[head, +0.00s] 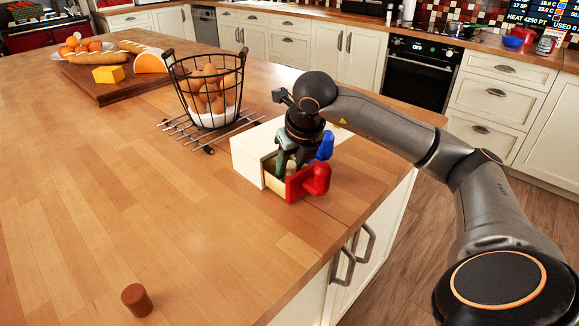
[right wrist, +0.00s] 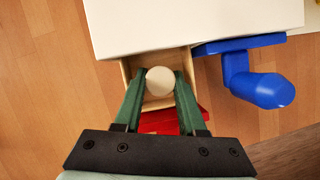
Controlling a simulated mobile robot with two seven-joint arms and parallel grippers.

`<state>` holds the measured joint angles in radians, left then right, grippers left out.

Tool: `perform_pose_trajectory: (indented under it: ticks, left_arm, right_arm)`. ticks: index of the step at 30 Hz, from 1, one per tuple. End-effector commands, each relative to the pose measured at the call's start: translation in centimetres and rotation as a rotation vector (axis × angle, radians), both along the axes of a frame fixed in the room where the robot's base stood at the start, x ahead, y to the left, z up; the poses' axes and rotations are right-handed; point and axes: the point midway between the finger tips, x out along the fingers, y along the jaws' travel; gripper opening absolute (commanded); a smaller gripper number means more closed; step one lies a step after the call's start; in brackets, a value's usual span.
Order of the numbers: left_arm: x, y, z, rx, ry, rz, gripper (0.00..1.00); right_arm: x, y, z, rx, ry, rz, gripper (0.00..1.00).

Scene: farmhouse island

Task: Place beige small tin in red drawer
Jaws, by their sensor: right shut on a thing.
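The beige small tin (right wrist: 163,81) is a pale round disc from above, held between the green fingers of my right gripper (right wrist: 161,87). In the head view my right gripper (head: 285,162) points down into the open red drawer (head: 302,184), and the tin is hidden there. The drawer has a pale wooden inside, a red front and a red knob, and it is pulled out of a white box (head: 246,158). The tin is over or inside the drawer; whether it touches the bottom I cannot tell. My left gripper is out of view.
A blue drawer front with a knob (right wrist: 262,88) is right beside the red drawer. A wire basket of eggs (head: 207,90) stands on a rack behind left. A brown cylinder (head: 137,299) stands at the front. The left of the wooden island top (head: 90,200) is clear.

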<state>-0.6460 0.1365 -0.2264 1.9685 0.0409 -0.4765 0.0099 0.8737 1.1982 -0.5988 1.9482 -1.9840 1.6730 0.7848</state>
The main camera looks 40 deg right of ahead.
Motion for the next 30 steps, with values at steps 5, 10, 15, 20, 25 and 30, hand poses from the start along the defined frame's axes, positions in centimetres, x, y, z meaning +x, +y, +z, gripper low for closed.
perform_pose_trajectory:
  ticks: [5, 10, 15, 20, 25, 30]
  left_arm:
    - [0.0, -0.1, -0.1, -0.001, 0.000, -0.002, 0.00]
    - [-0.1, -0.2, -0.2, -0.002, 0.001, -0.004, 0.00]
    - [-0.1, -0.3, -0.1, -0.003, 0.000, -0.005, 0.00]
    - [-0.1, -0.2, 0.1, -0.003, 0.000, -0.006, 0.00]
    - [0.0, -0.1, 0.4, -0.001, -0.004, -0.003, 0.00]
    - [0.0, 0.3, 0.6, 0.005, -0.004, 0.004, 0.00]
  right_arm:
    - [0.0, 0.0, -0.1, 0.000, 0.000, 0.000, 0.00]
    - [0.0, 0.0, -0.3, 0.000, 0.000, 0.000, 0.48]
    - [0.0, 0.0, -0.3, 0.000, 0.000, 0.000, 0.52]
    - [0.0, 0.0, -0.1, 0.001, 0.000, 0.000, 0.52]
    - [-0.5, 0.2, 1.7, 0.002, -0.005, 0.001, 0.52]
    - [-1.8, 0.6, 5.2, 0.001, -0.006, 0.002, 0.52]
